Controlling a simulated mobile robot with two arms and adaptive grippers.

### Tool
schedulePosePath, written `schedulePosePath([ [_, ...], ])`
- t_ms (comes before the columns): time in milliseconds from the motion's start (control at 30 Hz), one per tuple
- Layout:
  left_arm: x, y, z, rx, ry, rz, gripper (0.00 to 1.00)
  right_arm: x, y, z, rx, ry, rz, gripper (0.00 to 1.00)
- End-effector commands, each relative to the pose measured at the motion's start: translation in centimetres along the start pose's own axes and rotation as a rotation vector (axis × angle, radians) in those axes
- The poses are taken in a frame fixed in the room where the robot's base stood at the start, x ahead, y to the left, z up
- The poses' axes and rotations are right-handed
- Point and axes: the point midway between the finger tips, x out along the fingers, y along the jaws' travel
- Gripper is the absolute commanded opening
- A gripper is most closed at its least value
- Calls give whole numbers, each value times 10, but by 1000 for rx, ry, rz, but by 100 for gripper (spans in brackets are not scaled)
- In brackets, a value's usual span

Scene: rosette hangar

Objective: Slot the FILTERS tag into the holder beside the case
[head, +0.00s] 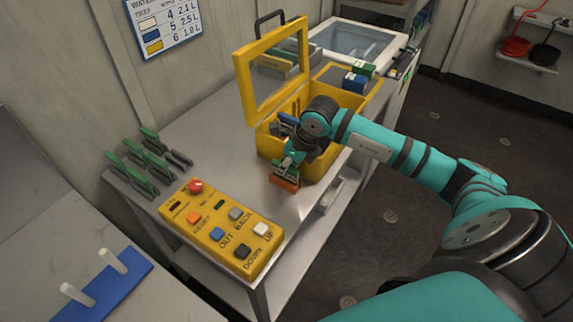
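The yellow case (335,168) stands on the metal table with its framed lid (240,85) raised. My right gripper (287,172) reaches down at the case's near left corner, in front of its wall. A small orange piece (286,182) shows right at its fingertips, low by the tabletop. I cannot tell whether this piece is the FILTERS tag or part of the holder, nor whether the fingers are closed on it. No FILTERS lettering is readable, and the gripper and arm hide part of the case front. My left gripper is not in view.
A yellow button panel (220,228) lies at the table's near end. Several green-and-grey pieces (143,165) stand at the left edge. Green and blue boxes (358,78) and a white-framed bin (355,42) are behind the case. Bare tabletop (228,160) lies left of the case.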

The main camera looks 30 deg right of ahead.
Motion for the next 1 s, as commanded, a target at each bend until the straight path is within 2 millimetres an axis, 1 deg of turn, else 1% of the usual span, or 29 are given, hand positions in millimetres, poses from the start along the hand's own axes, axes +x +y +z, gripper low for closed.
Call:
schedulePosePath([
  [267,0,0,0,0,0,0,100,0,0,0,0,-1,0,0],
  [300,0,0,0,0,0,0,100,0,0,0,0,0,0,18],
  [500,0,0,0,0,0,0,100,0,0,0,0,0,0,42],
  [967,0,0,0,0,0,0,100,0,0,0,0,0,0,42],
  [1000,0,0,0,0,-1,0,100,0,0,0,0,0,0,45],
])
